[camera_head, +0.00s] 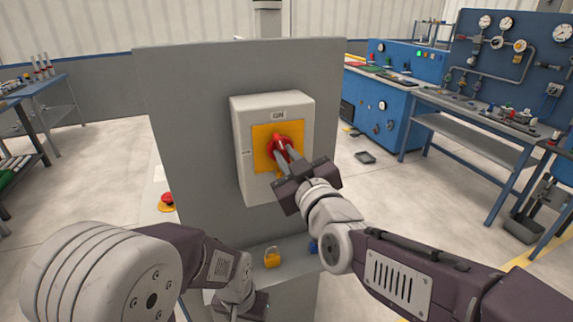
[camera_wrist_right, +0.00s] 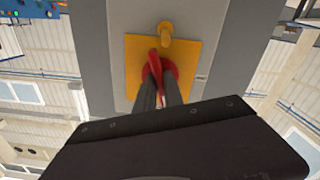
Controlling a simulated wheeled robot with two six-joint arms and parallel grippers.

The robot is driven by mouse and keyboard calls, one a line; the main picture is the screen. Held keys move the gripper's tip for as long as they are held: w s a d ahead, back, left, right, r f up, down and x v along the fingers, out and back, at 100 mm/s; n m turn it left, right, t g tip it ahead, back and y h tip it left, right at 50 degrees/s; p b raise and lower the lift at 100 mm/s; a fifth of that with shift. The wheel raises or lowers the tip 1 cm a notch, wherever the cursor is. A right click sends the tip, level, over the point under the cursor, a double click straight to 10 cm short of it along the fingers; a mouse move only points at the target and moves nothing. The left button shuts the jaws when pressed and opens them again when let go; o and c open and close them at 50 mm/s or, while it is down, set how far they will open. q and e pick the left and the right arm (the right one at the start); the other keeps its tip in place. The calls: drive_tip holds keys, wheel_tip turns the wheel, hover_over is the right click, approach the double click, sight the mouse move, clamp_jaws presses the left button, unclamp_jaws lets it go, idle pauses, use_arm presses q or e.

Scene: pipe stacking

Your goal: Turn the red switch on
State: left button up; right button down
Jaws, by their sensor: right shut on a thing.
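The red switch (camera_head: 279,143) is a rotary handle on a yellow plate (camera_head: 262,135), on the front of a light grey box (camera_head: 262,196) fixed to a grey panel. My right gripper (camera_head: 286,152) is at the switch, its two fingers shut on the red handle. In the right wrist view the red handle (camera_wrist_right: 154,62) stands between the fingertips, which partly cover the red round base. My left arm comes in at the lower left; its gripper (camera_head: 240,304) is low in front of the panel, and its fingers cannot be made out.
A yellow padlock (camera_head: 272,259) sits on the grey ledge below the box. A red button on a yellow base (camera_head: 167,202) is left of the panel. Blue workbenches with gauges (camera_head: 500,50) stand behind on the right. Open floor lies around the panel.

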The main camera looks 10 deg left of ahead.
drive_tip(key=shift+f+m+b, duration=0.1)
drive_tip(key=shift+m+b, duration=0.7)
drive_tip(key=shift+m, duration=1.2)
drive_tip(key=c, duration=1.5)
unclamp_jaws()
drive_tip(key=shift+o, duration=0.2)
drive_tip(key=shift+s, duration=0.1)
drive_tip(key=p+v, duration=0.5)
drive_tip(key=v, duration=0.4)
